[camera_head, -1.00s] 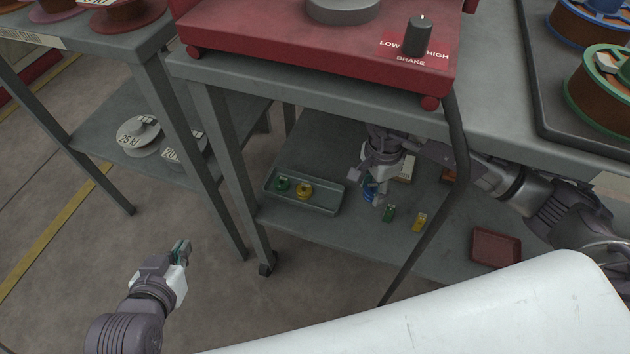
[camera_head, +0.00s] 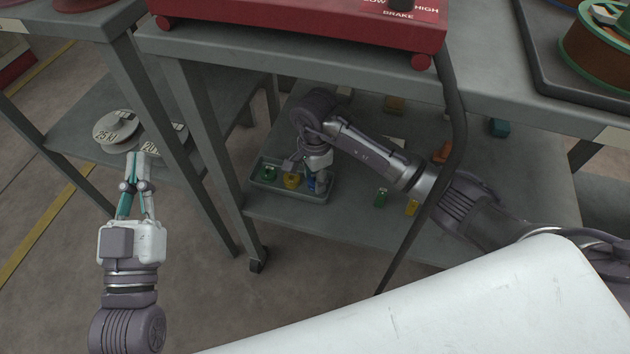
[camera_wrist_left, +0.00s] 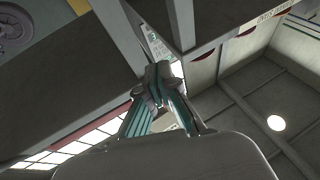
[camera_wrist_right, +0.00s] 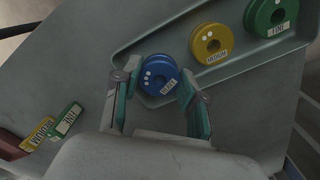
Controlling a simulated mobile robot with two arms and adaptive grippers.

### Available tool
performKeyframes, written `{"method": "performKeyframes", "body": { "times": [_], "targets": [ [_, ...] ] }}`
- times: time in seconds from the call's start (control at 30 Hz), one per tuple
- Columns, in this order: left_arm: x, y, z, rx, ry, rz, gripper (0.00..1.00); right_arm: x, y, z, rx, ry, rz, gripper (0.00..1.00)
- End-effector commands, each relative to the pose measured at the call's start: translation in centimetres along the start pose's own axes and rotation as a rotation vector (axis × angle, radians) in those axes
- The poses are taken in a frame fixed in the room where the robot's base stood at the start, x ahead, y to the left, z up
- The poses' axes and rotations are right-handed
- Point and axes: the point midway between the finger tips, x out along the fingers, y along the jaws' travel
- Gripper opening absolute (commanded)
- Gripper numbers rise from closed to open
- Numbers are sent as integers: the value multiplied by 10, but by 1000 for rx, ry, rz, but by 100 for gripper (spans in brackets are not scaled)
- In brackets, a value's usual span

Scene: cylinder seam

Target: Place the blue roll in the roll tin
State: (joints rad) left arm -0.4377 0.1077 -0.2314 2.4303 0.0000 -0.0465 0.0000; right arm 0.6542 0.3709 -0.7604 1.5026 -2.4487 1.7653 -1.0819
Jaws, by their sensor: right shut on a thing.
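The roll tin (camera_head: 290,194) is a shallow grey tray on the lower shelf, holding a green roll (camera_head: 269,173) and a yellow roll (camera_head: 291,181) side by side. The blue roll (camera_wrist_right: 158,74) is between the fingers of my right gripper (camera_wrist_right: 156,82), which is shut on it. In the head view the blue roll (camera_head: 311,183) is partly hidden by that gripper, at the tin's right end, beside the yellow roll. I cannot tell whether it touches the tin floor. My left gripper (camera_head: 138,162) is shut and empty, left of the shelf, its fingertips together.
A green box (camera_head: 381,197) and a yellow box (camera_head: 412,207) lie on the shelf right of the tin. The tabletop and the red brake unit (camera_head: 300,38) overhang the shelf. A dark cable (camera_head: 455,130) hangs in front. Weights (camera_head: 117,127) stand on the left shelf.

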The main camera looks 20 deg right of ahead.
Motion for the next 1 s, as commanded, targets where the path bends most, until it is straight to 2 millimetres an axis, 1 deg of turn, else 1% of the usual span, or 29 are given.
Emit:
{"method": "performKeyframes", "body": {
  "times": [0.03, 0.1, 0.2, 0.47, 0.63, 0.67, 0.7, 0.73, 1.0],
  "targets": [
    [0, 1, -5, -2, 43, 2, 0, 7, 0, 1, 1, -2, 0, 0],
    [0, 2, -13, -4, 86, 4, 0, 11, 0, 1, 0, -2, -1, 0],
    [-1, 3, -19, -4, 114, 6, 0, 12, 0, 0, 0, -1, -2, 0],
    [-1, 3, -19, -5, 118, 6, 0, 13, 0, 0, 0, 0, -2, 0],
    [-2, 3, -24, -5, 148, 7, 0, 15, 0, 0, 0, -1, -2, 0],
    [-2, 3, -25, -6, 153, 7, 0, 15, 0, 0, 0, -1, -1, 44],
    [-2, 3, -25, -6, 153, 7, 0, 15, 0, 0, 0, -1, -1, 51],
    [-1, 3, -25, -6, 153, 7, 0, 15, 0, 0, 0, -1, -1, 53],
    [-1, 4, -25, -6, 150, 8, 0, 14, 0, 0, 0, 0, -1, 53]
  ]
}}
